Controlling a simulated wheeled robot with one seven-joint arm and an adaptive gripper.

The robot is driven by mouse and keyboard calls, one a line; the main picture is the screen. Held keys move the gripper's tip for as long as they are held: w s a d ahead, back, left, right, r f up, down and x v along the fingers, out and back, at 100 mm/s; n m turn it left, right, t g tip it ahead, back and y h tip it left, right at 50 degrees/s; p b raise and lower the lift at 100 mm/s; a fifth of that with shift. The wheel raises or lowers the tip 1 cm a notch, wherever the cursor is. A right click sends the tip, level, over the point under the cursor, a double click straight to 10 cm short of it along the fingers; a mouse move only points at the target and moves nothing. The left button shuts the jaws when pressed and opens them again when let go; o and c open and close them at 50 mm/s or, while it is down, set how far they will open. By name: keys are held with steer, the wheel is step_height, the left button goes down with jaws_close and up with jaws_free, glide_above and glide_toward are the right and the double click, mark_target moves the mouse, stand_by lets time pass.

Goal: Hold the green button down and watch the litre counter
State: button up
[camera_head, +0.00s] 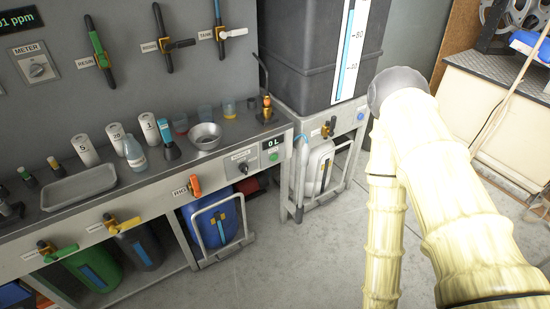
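Nothing touches the button in this view. My arm rises at the right in cream-coloured links, with a grey rounded joint at its top. My gripper is not visible, so its distance from the button cannot be told.
A black knob (243,167) and an orange-handled valve (195,186) sit left of the counter. A metal bowl (205,136) stands on the bench. A dark tank (320,50) stands on a frame to the right. The floor (300,265) in front is clear.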

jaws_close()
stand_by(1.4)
